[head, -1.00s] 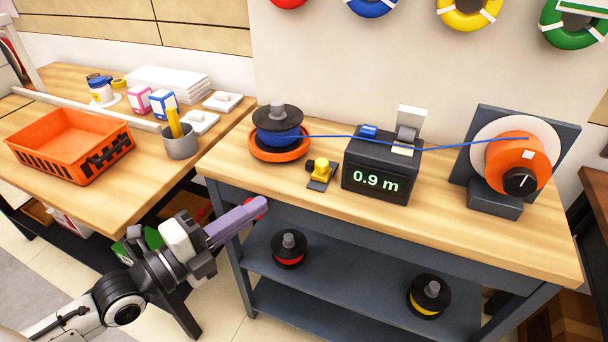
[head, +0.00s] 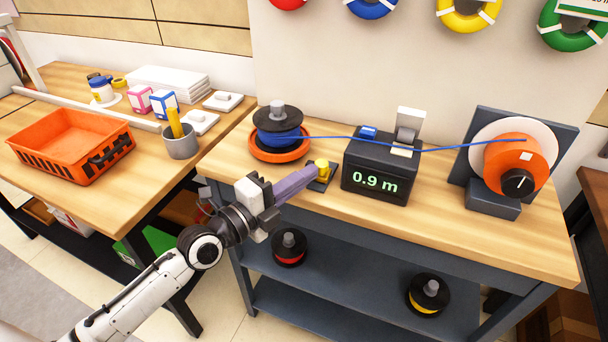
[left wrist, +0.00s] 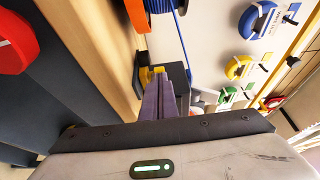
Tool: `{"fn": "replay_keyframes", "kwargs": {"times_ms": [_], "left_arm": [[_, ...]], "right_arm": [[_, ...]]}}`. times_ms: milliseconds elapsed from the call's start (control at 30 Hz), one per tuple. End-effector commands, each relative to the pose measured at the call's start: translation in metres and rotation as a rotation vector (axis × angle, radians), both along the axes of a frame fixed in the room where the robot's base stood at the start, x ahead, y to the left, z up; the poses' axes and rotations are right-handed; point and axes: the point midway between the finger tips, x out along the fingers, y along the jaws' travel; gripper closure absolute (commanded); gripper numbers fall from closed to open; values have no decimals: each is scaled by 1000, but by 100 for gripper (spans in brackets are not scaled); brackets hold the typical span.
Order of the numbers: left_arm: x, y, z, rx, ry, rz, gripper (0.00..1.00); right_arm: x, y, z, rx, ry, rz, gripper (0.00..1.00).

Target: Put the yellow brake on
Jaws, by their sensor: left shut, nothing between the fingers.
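The yellow brake (head: 323,168) is a small yellow piece on a dark base at the front of the right workbench, between the blue cable spool (head: 278,130) and the meter box reading 0.9 m (head: 375,170). In the left wrist view the yellow brake (left wrist: 146,75) shows just beyond the fingertips. My left gripper (head: 312,172) has purple-grey fingers, shut and empty, right beside the brake's left side. Whether they touch it I cannot tell. The fingers also show in the left wrist view (left wrist: 160,90). My right gripper is not in view.
A blue cable runs from the spool over the meter box to the orange winder (head: 515,165). Red (head: 290,247) and yellow (head: 428,294) spools sit on the lower shelf. An orange crate (head: 72,145) and a pencil cup (head: 181,143) stand on the left table.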

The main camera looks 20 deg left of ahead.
Motion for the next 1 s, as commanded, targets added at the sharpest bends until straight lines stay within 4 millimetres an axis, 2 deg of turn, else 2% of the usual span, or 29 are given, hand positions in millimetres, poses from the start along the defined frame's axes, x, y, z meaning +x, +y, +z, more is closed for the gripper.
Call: {"fn": "replay_keyframes", "kwargs": {"times_ms": [300,500,667,1000], "left_arm": [[2,0,0,0,-1,0,100],[26,-1,-2,0,-5,-2,100],[40,-1,-1,0,-2,-1,100],[43,0,2,-1,-5,3,100]], "right_arm": [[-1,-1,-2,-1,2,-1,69],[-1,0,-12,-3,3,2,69],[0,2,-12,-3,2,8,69],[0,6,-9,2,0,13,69]]}}
